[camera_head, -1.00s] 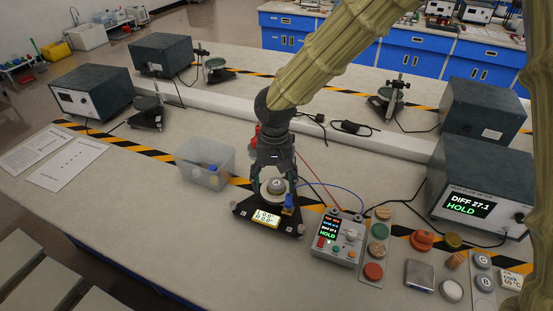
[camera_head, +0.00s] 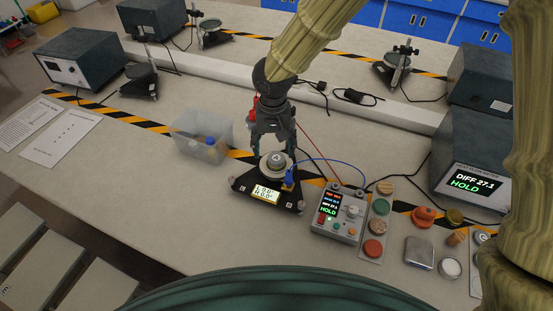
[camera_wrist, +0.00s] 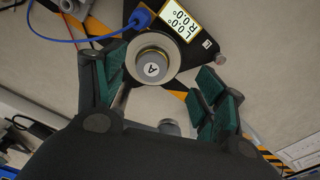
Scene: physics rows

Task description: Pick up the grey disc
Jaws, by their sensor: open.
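A grey disc (camera_head: 275,160) marked with a letter sits on the pale round plate of a black triangular stand (camera_head: 240,187). In the wrist view the grey disc (camera_wrist: 152,66) shows the letter A, and the stand (camera_wrist: 195,42) carries a lit readout. My gripper (camera_head: 273,146) is open and points down just above the disc. In the wrist view its green-padded fingers (camera_wrist: 163,84) are spread on either side of the plate, with nothing held between them.
A control box (camera_head: 338,213) stands to the right with a blue cable to the stand. Several discs, including a green one (camera_head: 379,206), and a metal block (camera_head: 419,251) lie farther right.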

